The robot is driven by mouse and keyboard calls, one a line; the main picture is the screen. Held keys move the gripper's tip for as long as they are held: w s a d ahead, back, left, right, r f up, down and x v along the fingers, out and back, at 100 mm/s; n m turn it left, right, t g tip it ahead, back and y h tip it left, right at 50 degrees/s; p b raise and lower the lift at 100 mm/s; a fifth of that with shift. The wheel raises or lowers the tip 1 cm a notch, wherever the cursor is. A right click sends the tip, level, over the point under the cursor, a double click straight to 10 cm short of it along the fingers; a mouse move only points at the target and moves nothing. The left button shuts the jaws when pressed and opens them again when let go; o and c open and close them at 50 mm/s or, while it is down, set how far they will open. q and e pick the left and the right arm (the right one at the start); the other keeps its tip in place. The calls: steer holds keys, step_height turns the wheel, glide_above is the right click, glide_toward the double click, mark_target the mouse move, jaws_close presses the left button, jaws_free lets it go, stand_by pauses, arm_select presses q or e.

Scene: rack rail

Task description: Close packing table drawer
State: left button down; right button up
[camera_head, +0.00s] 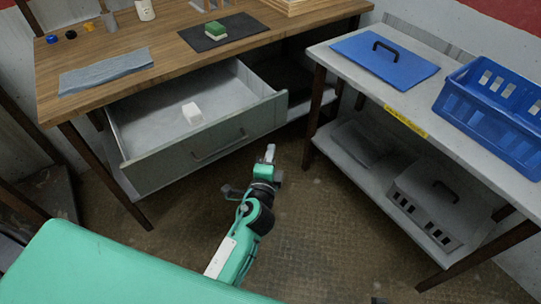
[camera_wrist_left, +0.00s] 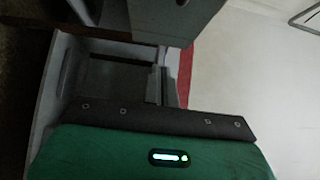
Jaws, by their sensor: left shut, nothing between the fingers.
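The packing table drawer (camera_head: 150,172) is pulled out from under the wooden table top, with its grey-green front panel and bar handle (camera_head: 218,146) facing me. A small white block (camera_head: 192,114) lies inside it. My left gripper (camera_head: 270,152) is shut and empty. In the head view it appears just right of the drawer front, over the floor, apart from the handle. My right gripper is not in view.
The wooden table (camera_head: 160,58) carries a grey-blue cloth (camera_head: 106,71) and a dark mat (camera_head: 250,27) with a green-and-white block. At right, a grey table (camera_head: 345,67) holds a blue lid (camera_head: 385,58) and a blue crate (camera_head: 485,122). Floor between the tables is clear.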

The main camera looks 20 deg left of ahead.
arm_select(q)
glide_toward(269, 119)
steer(key=w+d, duration=0.2)
steer(key=w, duration=0.1)
steer(key=shift+w+a+r+p, duration=0.1)
steer(key=shift+w+a+p, duration=0.45)
steer(key=shift+w+a, duration=0.8)
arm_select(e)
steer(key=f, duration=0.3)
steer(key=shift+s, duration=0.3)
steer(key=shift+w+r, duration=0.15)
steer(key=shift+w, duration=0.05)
